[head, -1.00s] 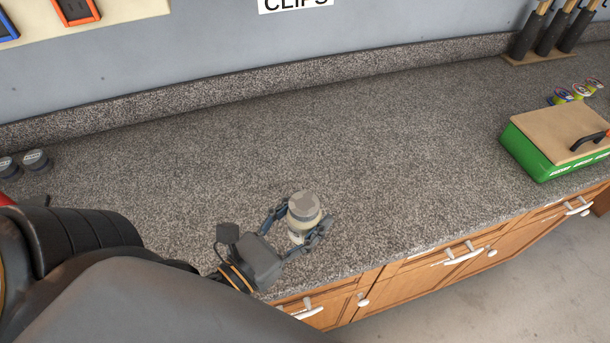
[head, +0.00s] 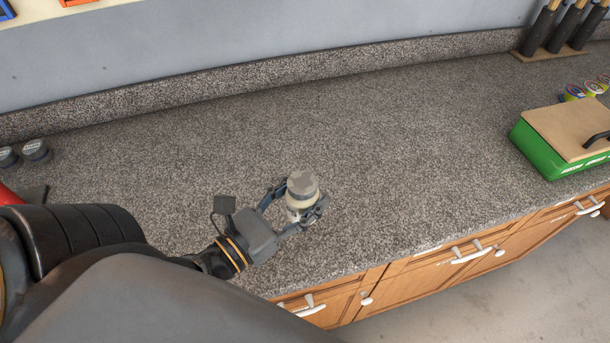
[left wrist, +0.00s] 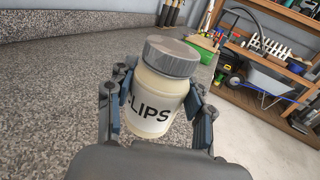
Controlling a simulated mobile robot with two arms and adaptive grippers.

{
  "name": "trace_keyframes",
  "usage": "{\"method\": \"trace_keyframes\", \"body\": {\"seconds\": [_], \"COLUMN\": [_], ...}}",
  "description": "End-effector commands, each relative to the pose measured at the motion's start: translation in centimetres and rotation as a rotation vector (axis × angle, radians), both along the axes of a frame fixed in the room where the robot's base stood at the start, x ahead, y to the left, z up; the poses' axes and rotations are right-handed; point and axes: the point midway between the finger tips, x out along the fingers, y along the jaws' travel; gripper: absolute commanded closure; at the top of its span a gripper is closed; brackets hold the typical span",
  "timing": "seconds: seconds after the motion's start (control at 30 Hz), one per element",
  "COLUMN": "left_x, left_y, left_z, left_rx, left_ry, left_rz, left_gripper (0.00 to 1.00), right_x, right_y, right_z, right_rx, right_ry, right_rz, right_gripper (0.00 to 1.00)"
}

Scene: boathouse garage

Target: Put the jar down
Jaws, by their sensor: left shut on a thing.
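The jar (head: 302,188) is cream with a grey lid. It is in my left gripper (head: 294,207), over the front part of the speckled countertop (head: 400,150). In the left wrist view the jar (left wrist: 155,100) shows a label reading "LIPS", its first part cut off, and it leans slightly in the picture. The fingers of my left gripper (left wrist: 158,108) are shut on its two sides. The jar's base is partly hidden, and I cannot tell whether it touches the counter. My right gripper is not in view.
A green box with a wooden lid (head: 570,125) stands at the right. Small round tins (head: 590,88) lie behind it. Two dark-lidded jars (head: 36,151) stand at the far left. The counter around the held jar is clear. Wooden drawers (head: 420,268) lie below the front edge.

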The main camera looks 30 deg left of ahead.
Motion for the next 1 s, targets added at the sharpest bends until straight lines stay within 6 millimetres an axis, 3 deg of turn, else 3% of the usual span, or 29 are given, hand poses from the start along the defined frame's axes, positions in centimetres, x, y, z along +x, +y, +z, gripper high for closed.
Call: {"method": "trace_keyframes", "body": {"seconds": [0.23, 0.57, 0.7, 0.87, 1.0], "left_x": [1.7, 5.1, 6.5, 7.2, 7.9], "left_y": [0.9, 2.9, 3.9, 4.3, 4.8], "left_z": [-1.2, -4.8, -6.1, -7.0, -8.8], "left_rx": [0.01, 0.008, 0.004, 0.004, -0.001], "left_ry": [0.002, 0.0, 0.002, 0.002, 0.004], "left_rz": [-0.006, -0.002, 0.005, 0.003, 0.005], "left_gripper": [0.95, 0.95, 0.95, 0.95, 0.95], "right_x": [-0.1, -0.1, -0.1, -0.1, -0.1], "right_y": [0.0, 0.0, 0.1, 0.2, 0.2], "right_z": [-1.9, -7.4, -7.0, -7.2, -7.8], "right_rx": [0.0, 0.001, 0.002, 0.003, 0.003], "right_ry": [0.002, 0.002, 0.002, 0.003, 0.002], "right_rz": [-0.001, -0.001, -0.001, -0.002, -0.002], "right_gripper": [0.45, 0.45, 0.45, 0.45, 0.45]}}
